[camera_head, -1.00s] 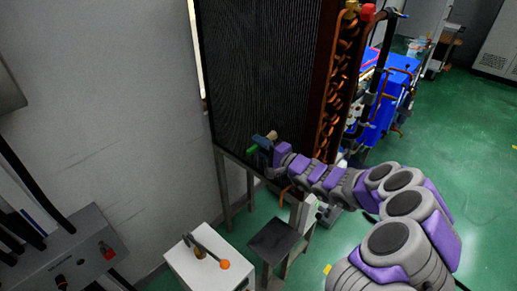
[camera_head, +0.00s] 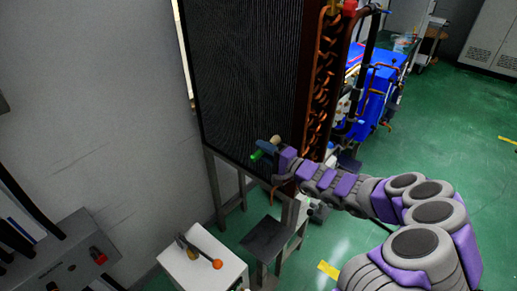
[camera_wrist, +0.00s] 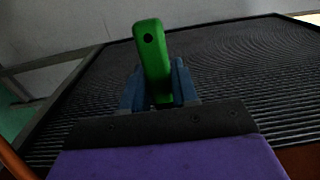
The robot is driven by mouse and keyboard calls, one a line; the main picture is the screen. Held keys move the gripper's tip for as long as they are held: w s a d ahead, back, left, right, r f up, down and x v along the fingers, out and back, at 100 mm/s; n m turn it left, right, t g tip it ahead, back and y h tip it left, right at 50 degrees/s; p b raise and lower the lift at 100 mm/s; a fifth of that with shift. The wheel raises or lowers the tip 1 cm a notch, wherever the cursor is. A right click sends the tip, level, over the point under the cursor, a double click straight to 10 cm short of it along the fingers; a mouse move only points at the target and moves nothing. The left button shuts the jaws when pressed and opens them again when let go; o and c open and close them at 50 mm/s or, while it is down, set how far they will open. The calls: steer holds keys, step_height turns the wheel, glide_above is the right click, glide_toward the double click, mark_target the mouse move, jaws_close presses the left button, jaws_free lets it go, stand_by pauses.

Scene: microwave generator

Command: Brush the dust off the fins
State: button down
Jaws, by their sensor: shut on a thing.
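The fins are the dark, finely ribbed panel (camera_head: 245,80) standing upright on a metal frame. The ribs fill much of the wrist view (camera_wrist: 240,65). My gripper (camera_head: 268,149) is at the lower part of the panel, its blue fingers shut on a tool with a green handle (camera_head: 257,155). A tan end (camera_head: 275,140) shows on the far side of the fingers, by the fins; I cannot tell whether it touches them. In the wrist view, the green handle (camera_wrist: 152,60) sticks up between the blue fingers (camera_wrist: 158,88). The bristles are hidden there.
Copper coils (camera_head: 322,85) line the panel's right side, with blue equipment (camera_head: 372,95) behind. A white stand (camera_head: 200,268) with an orange-knobbed lever and a dark stool (camera_head: 266,236) stand below. A grey control box (camera_head: 70,255) is at lower left. Green floor is clear at right.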

steer(key=shift+v, duration=0.8)
steer(key=shift+w, duration=0.1)
steer(key=x, duration=0.7)
steer(key=shift+a, duration=0.2)
steer(key=shift+s+a, duration=0.9)
steer(key=shift+s, duration=0.25)
steer(key=shift+s+a, duration=0.9)
steer(key=shift+s, duration=0.25)
steer(key=shift+a, duration=0.1)
steer(key=shift+s+a, duration=0.85)
steer(key=shift+s, duration=0.3)
